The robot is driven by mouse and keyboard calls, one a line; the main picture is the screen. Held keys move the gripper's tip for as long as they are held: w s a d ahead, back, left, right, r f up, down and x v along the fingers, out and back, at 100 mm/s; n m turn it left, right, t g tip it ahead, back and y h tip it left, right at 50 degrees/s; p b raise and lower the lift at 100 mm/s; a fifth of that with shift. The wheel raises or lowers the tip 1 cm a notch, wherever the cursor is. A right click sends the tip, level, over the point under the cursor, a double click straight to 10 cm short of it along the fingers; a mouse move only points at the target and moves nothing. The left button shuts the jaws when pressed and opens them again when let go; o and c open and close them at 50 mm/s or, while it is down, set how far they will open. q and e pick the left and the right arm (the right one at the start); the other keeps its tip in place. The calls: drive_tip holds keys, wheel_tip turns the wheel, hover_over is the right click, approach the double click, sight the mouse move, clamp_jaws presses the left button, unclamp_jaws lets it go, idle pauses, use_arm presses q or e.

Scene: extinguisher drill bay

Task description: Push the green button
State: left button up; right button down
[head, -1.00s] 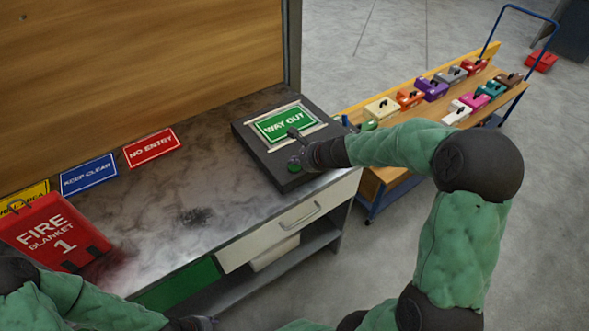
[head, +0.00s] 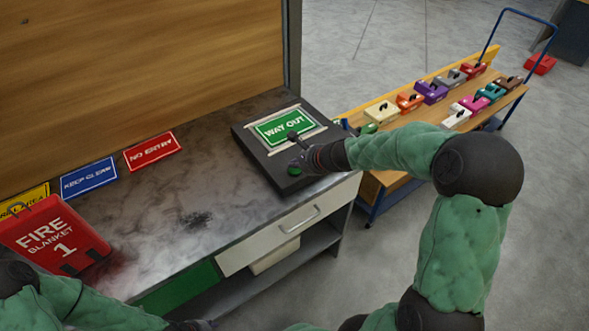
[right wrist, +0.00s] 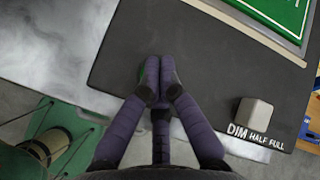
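The green button (head: 294,170) sits on a dark slanted panel (head: 262,160) at the right end of the workbench, below the green WAY OUT sign (head: 284,128). My right gripper (head: 293,135) reaches over the panel from the right. Its dark fingers are together and empty. In the right wrist view, the shut fingertips (right wrist: 157,66) hide most of the button, and a sliver of green (right wrist: 141,72) shows just left of them. I cannot tell whether they touch it. My left gripper (head: 192,325) is mostly cut off at the bottom edge.
A pale dimmer knob (right wrist: 255,113) marked DIM HALF FULL is on the panel. A red FIRE BLANKET case (head: 55,236) and flat signs, such as NO ENTRY (head: 152,151), lie on the bench's left. A cart (head: 395,118) with coloured boxes stands behind. The bench middle is clear.

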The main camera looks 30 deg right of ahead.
sight(296, 172)
idle(0.3)
drive_tip(key=shift+f+b, duration=0.5)
idle(0.4)
drive_tip(key=shift+r, duration=0.1)
drive_tip(key=shift+r+p, duration=0.45)
wheel_tip(296, 172, up, 6)
drive_tip(key=p, duration=0.5)
drive_tip(key=shift+p, duration=0.4)
